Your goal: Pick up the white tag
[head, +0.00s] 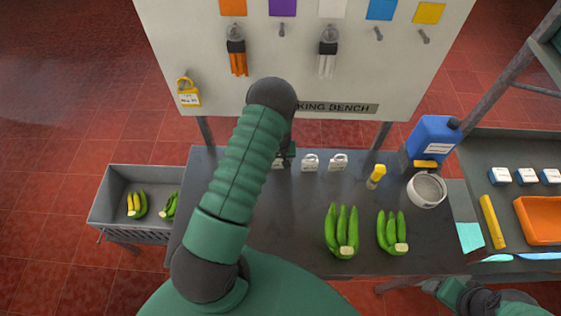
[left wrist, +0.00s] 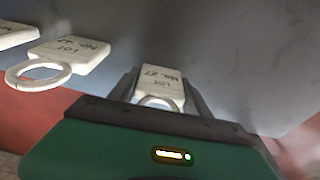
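In the head view one is the middle tag (head: 310,163), another the right tag (head: 338,162); the leftmost (head: 278,163) is partly hidden by my left arm. My left gripper (head: 288,153) is at the leftmost tag. In the left wrist view a white tag marked "LOT No. 27" (left wrist: 160,80) sits between the fingers of my left gripper (left wrist: 163,92), close to both; whether they grip it is unclear. My right gripper (head: 480,300) is low at the right, finger state unclear.
Green bananas (head: 342,230), a yellow-topped item (head: 376,176), a round white container (head: 426,190) and a blue jug (head: 432,138) are on the bench. A board (head: 290,80) rises behind; a yellow tag (head: 188,95) hangs there.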

